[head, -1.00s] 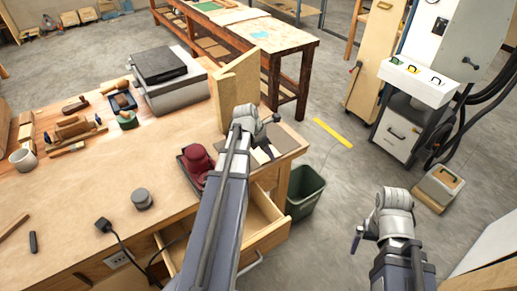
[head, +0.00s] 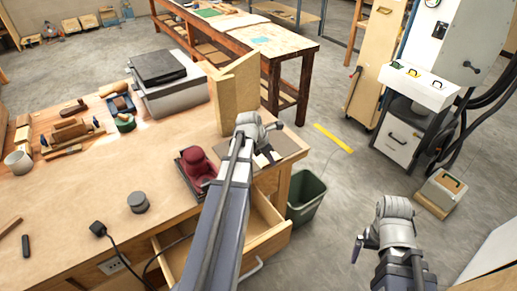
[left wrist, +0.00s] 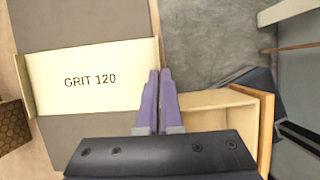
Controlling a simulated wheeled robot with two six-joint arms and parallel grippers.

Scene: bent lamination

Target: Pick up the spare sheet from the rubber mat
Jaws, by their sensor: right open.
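The spare sheet (left wrist: 90,78) is a pale cream strip printed "GRIT 120", with upturned ends, over the dark grey rubber mat (left wrist: 85,20). The mat also shows in the head view (head: 285,146) at the bench's right corner. A small pale part of the sheet (head: 265,158) shows below my left gripper (head: 262,138). In the left wrist view, the purple fingers of my left gripper (left wrist: 160,75) are close together at the sheet's right end, with its upturned edge between them. I cannot tell if the sheet clears the mat. My right gripper (head: 364,245) is open and empty, right of the bench.
A dark red tool (head: 196,163) in a tray stands left of my left gripper. A bent wooden piece (head: 236,92) stands behind it. An open drawer (head: 268,226) juts from the bench front, beside a green bin (head: 306,196). The floor around my right gripper is clear.

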